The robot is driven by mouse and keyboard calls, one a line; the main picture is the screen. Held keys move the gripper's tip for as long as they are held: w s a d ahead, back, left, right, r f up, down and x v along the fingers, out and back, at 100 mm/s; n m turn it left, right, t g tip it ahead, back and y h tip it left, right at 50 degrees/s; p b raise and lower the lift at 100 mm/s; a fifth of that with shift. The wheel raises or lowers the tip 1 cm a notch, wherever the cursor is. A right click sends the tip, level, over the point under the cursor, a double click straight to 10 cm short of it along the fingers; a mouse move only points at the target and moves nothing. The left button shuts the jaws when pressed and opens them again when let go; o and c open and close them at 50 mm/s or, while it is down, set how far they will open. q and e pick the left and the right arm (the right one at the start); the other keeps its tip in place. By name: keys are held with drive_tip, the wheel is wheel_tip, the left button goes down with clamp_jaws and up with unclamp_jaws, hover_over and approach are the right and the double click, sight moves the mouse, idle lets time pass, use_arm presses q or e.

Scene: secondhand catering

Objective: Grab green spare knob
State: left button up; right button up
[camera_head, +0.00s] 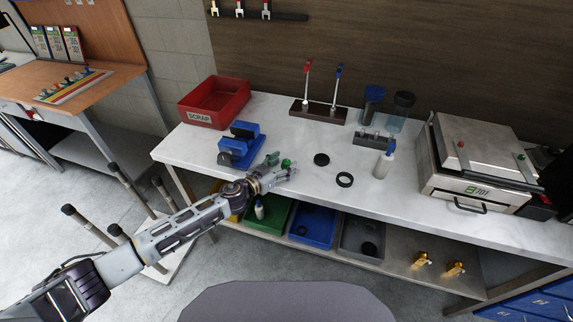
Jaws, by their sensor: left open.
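A small green knob (286,163) is on the white worktop (215,141), just in front of the blue vise. My left gripper (283,164) reaches over the front of the worktop and is open, with its fingers around or beside the green knob. I cannot tell whether they touch it. The fingers partly hide the knob. My right gripper is not in view.
A blue vise (241,147) stands just behind my left gripper, and a red scrap bin (214,101) is further back. Coloured trays (313,227) sit on the shelf below.

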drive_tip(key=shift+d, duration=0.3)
use_arm(q)
drive_tip(key=c, duration=0.9)
drive_tip(key=shift+r, duration=0.15)
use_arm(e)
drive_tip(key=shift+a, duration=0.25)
use_arm(q)
drive_tip(key=shift+r+p, duration=0.35)
drive_tip(key=shift+r, duration=0.55)
wheel_tip(320, 180, up, 8)
drive_tip(key=p, duration=0.1)
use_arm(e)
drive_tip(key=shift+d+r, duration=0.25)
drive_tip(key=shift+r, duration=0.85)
